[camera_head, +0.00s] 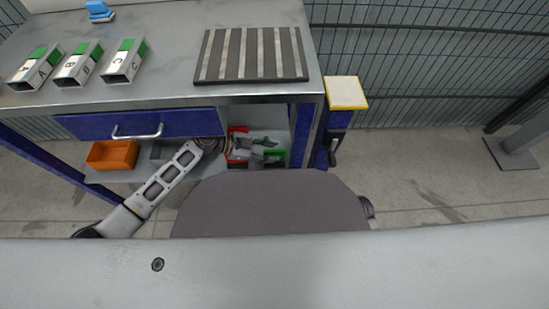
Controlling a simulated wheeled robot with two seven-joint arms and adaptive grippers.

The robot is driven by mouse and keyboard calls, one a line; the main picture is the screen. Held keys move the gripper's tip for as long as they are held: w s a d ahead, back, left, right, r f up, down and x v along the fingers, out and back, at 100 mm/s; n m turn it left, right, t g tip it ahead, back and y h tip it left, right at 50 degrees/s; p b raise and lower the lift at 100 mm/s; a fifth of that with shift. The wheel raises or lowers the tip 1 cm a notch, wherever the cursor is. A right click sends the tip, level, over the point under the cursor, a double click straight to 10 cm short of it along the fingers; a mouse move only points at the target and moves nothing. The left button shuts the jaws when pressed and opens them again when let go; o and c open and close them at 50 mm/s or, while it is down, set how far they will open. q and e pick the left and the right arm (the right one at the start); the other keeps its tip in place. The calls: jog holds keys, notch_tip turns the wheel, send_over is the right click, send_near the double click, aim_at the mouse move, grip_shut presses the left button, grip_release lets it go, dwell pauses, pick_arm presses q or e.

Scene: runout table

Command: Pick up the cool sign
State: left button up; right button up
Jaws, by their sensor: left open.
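I cannot make out which thing is the cool sign, as no such lettering is readable. A red item (237,136) and a green item (280,153) are on the shelf under the table, at the right end, partly hidden by my left gripper (272,149). That gripper is open and reaches into the shelf bay from the left, in front of or beside the two items. I cannot tell whether it touches either. My right gripper is out of view.
The table (170,50) carries metal blocks marked A (35,68), B (78,65) and C (124,62), a slatted plate (252,54) and a blue object (99,11). A blue drawer (140,124) hangs above the shelf, with an orange bin (112,155) at left.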

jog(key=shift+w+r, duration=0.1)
pick_arm(q)
grip_shut()
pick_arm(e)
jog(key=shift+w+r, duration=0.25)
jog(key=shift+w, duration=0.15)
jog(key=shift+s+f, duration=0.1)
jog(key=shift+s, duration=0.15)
